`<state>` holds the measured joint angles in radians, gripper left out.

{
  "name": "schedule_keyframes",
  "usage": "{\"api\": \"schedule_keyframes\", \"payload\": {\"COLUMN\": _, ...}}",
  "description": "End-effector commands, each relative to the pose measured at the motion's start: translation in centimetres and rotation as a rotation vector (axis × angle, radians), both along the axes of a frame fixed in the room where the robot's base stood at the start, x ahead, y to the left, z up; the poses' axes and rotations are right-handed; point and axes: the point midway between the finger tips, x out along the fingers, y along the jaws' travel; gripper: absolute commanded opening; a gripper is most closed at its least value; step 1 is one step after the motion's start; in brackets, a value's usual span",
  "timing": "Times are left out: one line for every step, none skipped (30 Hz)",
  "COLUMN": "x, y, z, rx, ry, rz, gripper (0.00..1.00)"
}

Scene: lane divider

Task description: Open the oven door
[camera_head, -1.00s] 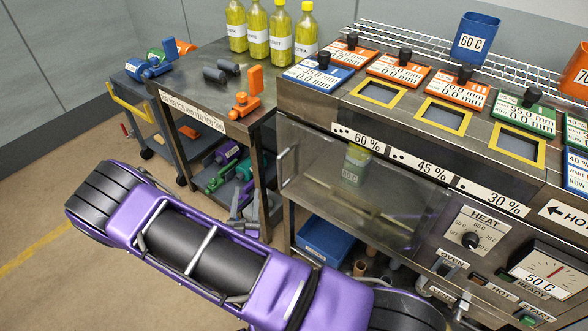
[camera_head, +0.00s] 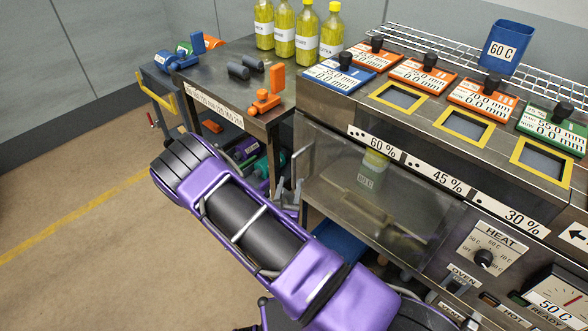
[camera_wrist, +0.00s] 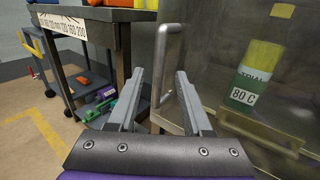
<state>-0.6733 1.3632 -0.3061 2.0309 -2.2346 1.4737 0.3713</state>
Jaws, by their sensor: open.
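The oven door (camera_head: 345,205) is a see-through panel in the steel bench front, and it looks shut. Its upright bar handle (camera_wrist: 160,55) is at the door's left edge. In the wrist view my gripper (camera_wrist: 160,76) is open, with one grey finger on each side of the handle's line. Both fingers look apart from the bar, but I cannot tell how far it reaches between them. In the head view my gripper (camera_head: 288,190) is small and partly hidden beside the handle. A bottle marked 80 C (camera_wrist: 244,97) stands behind the panel.
A steel side table (camera_head: 225,85) stands close left of the oven, with orange fittings on top and coloured parts on its lower shelf. The heat knob (camera_head: 483,258) is right of the door. Open floor (camera_head: 75,200) lies to the left.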

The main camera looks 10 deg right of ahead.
Motion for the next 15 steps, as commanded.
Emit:
{"api": "schedule_keyframes", "payload": {"x": 1.1, "y": -0.5, "z": 0.0, "rx": 0.001, "ry": -0.004, "rz": -0.003, "gripper": 0.50}}
{"api": "schedule_keyframes", "payload": {"x": 1.7, "y": -0.7, "z": 0.0, "rx": 0.001, "ry": -0.004, "rz": -0.002, "gripper": 0.50}}
{"api": "schedule_keyframes", "payload": {"x": 2.5, "y": -1.0, "z": 0.0, "rx": 0.002, "ry": -0.003, "rz": -0.002, "gripper": 0.50}}
{"api": "schedule_keyframes", "payload": {"x": 3.0, "y": -1.2, "z": 0.0, "rx": 0.002, "ry": -0.004, "rz": -0.002, "gripper": 0.50}}
{"api": "schedule_keyframes", "payload": {"x": 3.5, "y": -1.4, "z": 0.0, "rx": 0.001, "ry": -0.004, "rz": -0.002, "gripper": 0.50}}
{"api": "schedule_keyframes", "payload": {"x": 4.2, "y": -1.6, "z": 0.0, "rx": 0.000, "ry": -0.002, "rz": -0.001, "gripper": 0.50}}
{"api": "schedule_keyframes", "payload": {"x": 4.6, "y": -1.7, "z": 0.0, "rx": 0.000, "ry": -0.002, "rz": -0.001, "gripper": 0.50}}
{"api": "schedule_keyframes", "payload": {"x": 5.0, "y": -1.9, "z": 0.0, "rx": 0.001, "ry": -0.003, "rz": -0.001, "gripper": 0.50}}
{"api": "schedule_keyframes", "payload": {"x": 5.4, "y": -2.0, "z": 0.0, "rx": 0.001, "ry": -0.003, "rz": -0.001, "gripper": 0.50}}
{"api": "schedule_keyframes", "payload": {"x": 5.7, "y": -2.2, "z": 0.0, "rx": 0.001, "ry": -0.001, "rz": -0.001, "gripper": 0.50}}
{"api": "schedule_keyframes", "payload": {"x": 6.0, "y": -2.3, "z": 0.0, "rx": 0.001, "ry": -0.001, "rz": -0.001, "gripper": 0.50}}
{"api": "schedule_keyframes", "payload": {"x": 6.3, "y": -2.3, "z": 0.0, "rx": 0.001, "ry": -0.001, "rz": -0.001, "gripper": 0.50}}
{"api": "schedule_keyframes", "payload": {"x": 6.5, "y": -2.4, "z": 0.0, "rx": 0.000, "ry": -0.002, "rz": 0.000, "gripper": 0.50}}
{"api": "schedule_keyframes", "payload": {"x": 6.6, "y": -2.4, "z": 0.0, "rx": 0.000, "ry": -0.001, "rz": 0.000, "gripper": 0.50}}
{"api": "schedule_keyframes", "payload": {"x": 6.7, "y": -2.5, "z": 0.0, "rx": 0.000, "ry": -0.001, "rz": 0.000, "gripper": 0.50}}
